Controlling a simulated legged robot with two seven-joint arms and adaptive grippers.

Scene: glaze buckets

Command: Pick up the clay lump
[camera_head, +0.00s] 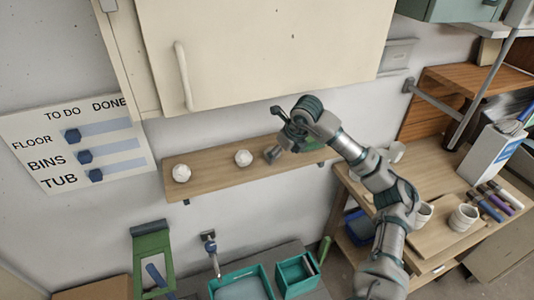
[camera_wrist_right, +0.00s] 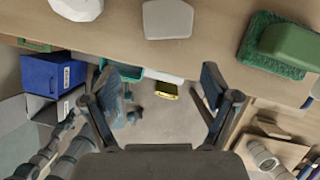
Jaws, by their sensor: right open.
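A grey, rounded block, which looks like the clay lump (camera_head: 273,154), lies on the wooden wall shelf (camera_head: 212,175), partly beside my right gripper in the head view. In the right wrist view the same grey lump (camera_wrist_right: 167,19) sits near the shelf's front edge, above and beyond the fingertips. My right gripper (camera_head: 284,130) is open and empty, close to the shelf; its two spread fingers (camera_wrist_right: 158,80) show in the wrist view with nothing between them.
Two white faceted lumps (camera_head: 181,173) (camera_head: 243,158) sit left on the shelf. A green scrubber (camera_wrist_right: 285,45) lies right of the grey lump. A cream cabinet (camera_head: 250,60) hangs above. Teal trays (camera_head: 240,283) and a workbench (camera_head: 440,200) with cups stand below.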

